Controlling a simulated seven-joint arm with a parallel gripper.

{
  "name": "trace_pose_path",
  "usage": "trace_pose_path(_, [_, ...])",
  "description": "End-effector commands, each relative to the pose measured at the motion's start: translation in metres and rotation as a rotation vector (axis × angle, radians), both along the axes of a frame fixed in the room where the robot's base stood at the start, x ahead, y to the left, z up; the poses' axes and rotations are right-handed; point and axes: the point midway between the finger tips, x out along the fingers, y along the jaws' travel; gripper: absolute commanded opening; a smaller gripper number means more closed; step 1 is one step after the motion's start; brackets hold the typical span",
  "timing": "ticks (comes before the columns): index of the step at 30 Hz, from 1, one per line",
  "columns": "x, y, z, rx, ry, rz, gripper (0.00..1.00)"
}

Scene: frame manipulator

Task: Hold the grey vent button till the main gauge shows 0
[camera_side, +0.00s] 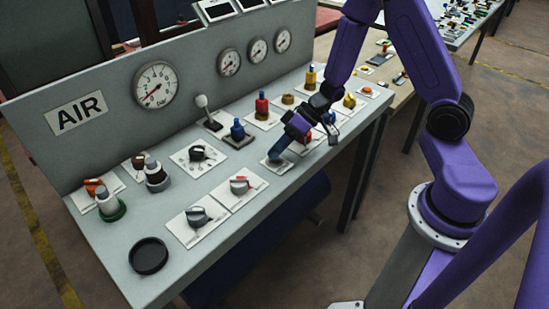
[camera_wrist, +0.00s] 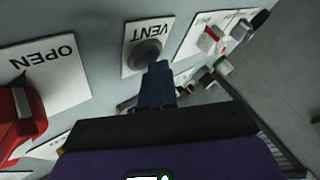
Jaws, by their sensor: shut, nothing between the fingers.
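The grey vent button (camera_wrist: 146,53) sits on a white plate marked VENT (camera_wrist: 133,67) in the wrist view. My gripper (camera_wrist: 156,68) is shut and empty, its fingertips overlapping the button's near edge; I cannot tell whether they press it. In the side view my gripper (camera_side: 272,157) points down at the vent plate (camera_side: 278,166), and the button there is hidden by the fingers. The main gauge (camera_side: 156,85) is the large dial beside the AIR sign. Its red needle points to the lower left, near the low end; the exact reading is too small to tell.
A red handle (camera_wrist: 15,115) on the OPEN plate (camera_wrist: 50,75) is close by on the left in the wrist view. Blue (camera_side: 237,130) and red (camera_side: 262,105) valves stand behind my gripper. Knobs on plates (camera_side: 197,217) lie towards the panel's near-left end.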

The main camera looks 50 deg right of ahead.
Motion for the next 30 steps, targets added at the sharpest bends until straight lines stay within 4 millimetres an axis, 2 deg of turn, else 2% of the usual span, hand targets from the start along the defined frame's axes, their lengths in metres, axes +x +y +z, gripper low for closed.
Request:
trace_pose_path(22, [-0.0004,-0.0003,-0.0005,-0.001,0.002,0.0,0.0])
trace_pose_path(30, [0.0,-0.0001,0.0087,-0.001,-0.001,0.0,0.0])
